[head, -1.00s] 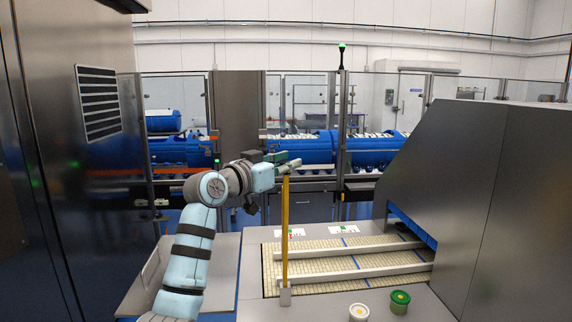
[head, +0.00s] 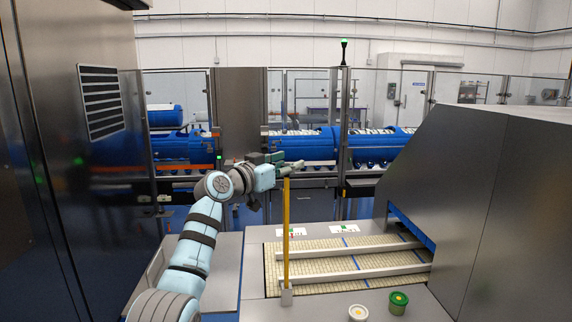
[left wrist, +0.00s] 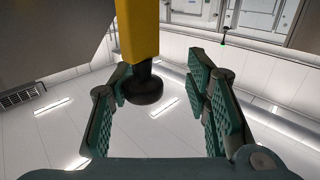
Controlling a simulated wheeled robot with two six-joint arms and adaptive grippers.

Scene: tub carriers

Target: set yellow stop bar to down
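The yellow stop bar (head: 286,230) stands upright in the head view, its foot in a small grey bracket (head: 287,297) at the front left corner of the tiled belt. My left gripper (head: 288,167) is at the bar's top end, with its fingers pointing right. In the left wrist view the gripper (left wrist: 165,105) is open. The yellow bar (left wrist: 138,30) comes in from the top there, and its black knob end (left wrist: 143,87) shows between the fingers, closer to the left one. I cannot tell whether a finger touches it. My right gripper is out of view.
The tiled belt (head: 345,262) with two pale rails runs into a grey hooded machine (head: 480,190) at the right. A green button (head: 398,300) and a white button (head: 358,312) sit on the front panel. A tall steel cabinet (head: 60,230) stands at the left. Blue tubs (head: 300,145) lie behind glass.

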